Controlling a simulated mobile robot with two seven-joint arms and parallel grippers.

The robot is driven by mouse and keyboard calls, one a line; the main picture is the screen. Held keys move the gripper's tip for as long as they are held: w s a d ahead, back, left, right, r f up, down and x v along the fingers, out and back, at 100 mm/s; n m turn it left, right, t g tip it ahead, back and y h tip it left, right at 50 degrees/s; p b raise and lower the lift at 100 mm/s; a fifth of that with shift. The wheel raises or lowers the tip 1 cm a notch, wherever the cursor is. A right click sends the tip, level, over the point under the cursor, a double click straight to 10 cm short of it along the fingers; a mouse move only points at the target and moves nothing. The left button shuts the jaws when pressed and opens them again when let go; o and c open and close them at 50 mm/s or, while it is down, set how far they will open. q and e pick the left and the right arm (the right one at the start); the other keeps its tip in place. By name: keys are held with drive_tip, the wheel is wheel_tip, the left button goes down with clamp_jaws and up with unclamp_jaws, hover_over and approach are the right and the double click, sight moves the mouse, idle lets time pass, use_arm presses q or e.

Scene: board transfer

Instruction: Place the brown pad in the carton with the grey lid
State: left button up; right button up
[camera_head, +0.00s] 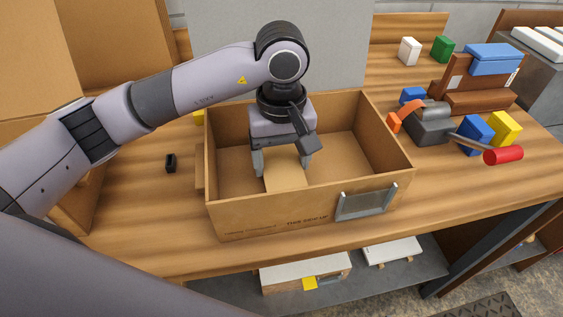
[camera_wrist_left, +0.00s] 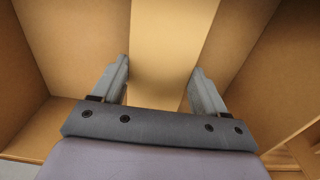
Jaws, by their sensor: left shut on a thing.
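The brown pad (camera_head: 286,178) is a flat tan piece inside the open carton (camera_head: 275,208), near its middle. My left gripper (camera_head: 282,163) reaches down into the carton and is shut on the pad. In the left wrist view the pad (camera_wrist_left: 168,40) is a light strip between the two fingers (camera_wrist_left: 160,78). I cannot tell whether the pad touches the carton floor. A large grey panel (camera_head: 300,35), perhaps the grey lid, stands upright behind the carton. A grey bracket (camera_head: 367,203) is on the carton's front wall. My right gripper is not in view.
Another brown carton (camera_head: 115,40) stands at the left. A small black object (camera_head: 170,162) lies on the wooden table (camera_head: 150,225). A red-handled tool (camera_head: 503,155), coloured blocks (camera_head: 505,128) and a brown rack (camera_head: 468,100) crowd the right. Bare table shows left of the carton.

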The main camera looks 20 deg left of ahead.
sight(281, 165)
use_arm(q)
drive_tip(key=shift+f, duration=1)
drive_tip(key=shift+f, duration=0.2)
drive_tip(key=o, duration=1)
drive_tip(key=shift+r, duration=0.1)
drive_tip(key=shift+o, duration=0.2)
wheel_tip(281, 165, up, 12)
drive_tip(key=shift+r+b, duration=0.15)
drive_tip(key=shift+b, duration=0.3)
